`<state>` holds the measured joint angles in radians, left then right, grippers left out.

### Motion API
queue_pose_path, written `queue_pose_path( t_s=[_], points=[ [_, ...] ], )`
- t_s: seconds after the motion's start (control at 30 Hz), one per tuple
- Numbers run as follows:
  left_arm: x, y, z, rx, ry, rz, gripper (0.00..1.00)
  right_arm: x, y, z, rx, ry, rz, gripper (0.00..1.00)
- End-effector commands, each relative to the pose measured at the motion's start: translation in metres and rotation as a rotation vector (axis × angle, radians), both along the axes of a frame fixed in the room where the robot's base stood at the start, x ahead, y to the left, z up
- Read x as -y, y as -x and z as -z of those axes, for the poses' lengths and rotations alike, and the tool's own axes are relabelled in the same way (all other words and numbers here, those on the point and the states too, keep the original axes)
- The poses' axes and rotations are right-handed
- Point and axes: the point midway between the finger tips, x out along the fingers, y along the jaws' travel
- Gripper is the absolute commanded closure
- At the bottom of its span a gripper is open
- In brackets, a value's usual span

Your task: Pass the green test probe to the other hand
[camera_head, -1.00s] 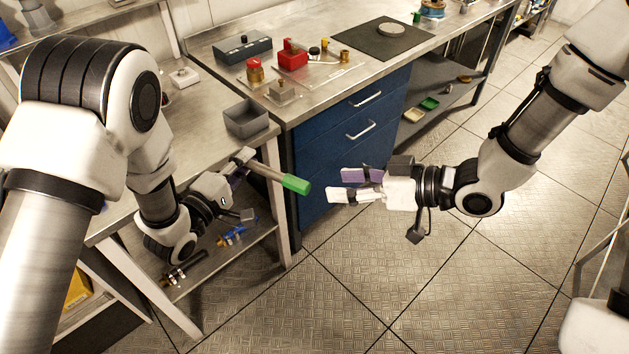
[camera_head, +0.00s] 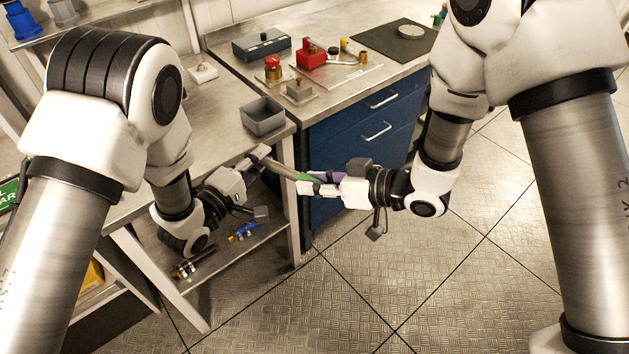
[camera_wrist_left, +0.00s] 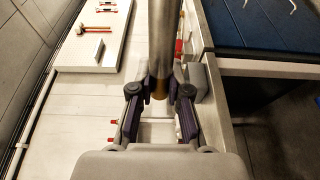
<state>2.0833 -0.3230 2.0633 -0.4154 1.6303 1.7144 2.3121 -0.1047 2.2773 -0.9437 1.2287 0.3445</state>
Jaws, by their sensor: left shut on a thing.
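The test probe (camera_head: 281,169) has a grey-brown shaft and a green end. My left gripper (camera_head: 256,160) is shut on the shaft near its other end and holds it in the air beside the bench. The left wrist view shows the metal shaft (camera_wrist_left: 164,35) between the fingers of my left gripper (camera_wrist_left: 160,88). My right gripper (camera_head: 312,184) is at the green end, with its fingers on both sides of it. Green shows between these fingers, but most of that end is hidden. I cannot tell whether they press on it.
A grey open bin (camera_head: 263,118) stands on the bench corner near the probe. A blue drawer cabinet (camera_head: 350,137) is behind my right gripper. A red block (camera_head: 311,55) and a dark box (camera_head: 262,45) are on the bench. The floor in front is clear.

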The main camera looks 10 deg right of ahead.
Motion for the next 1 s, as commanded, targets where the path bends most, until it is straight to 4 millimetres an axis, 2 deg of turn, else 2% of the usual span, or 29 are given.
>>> queue_pose_path(
  t_s=[0.1,0.13,0.2,0.47,0.6,0.67,1.0],
  points=[
    [0.0,0.0,0.0,0.001,0.001,0.002,1.0,0.0,0.0,0.0,0.001,0.001,-0.003,1.0],
    [0.0,0.0,0.0,0.001,0.001,0.002,0.73,0.0,0.0,0.0,0.001,0.0,-0.003,1.0],
    [0.0,0.0,0.0,0.001,-0.001,0.002,0.55,0.0,0.0,0.0,0.001,0.0,-0.003,1.0],
    [0.0,0.0,0.0,0.0,0.0,0.001,0.55,0.0,0.0,0.0,0.001,0.0,-0.003,1.0],
    [-0.006,0.006,0.0,-0.001,0.001,0.0,0.55,0.0,0.0,0.0,0.001,0.0,-0.003,1.0],
    [-0.012,0.014,0.001,-0.004,0.0,-0.001,0.55,0.0,0.0,0.0,0.001,0.0,-0.003,1.0],
    [-0.066,0.076,0.0,-0.005,0.003,-0.004,0.55,0.0,0.0,0.0,0.001,0.0,-0.003,1.0]
  ],
)
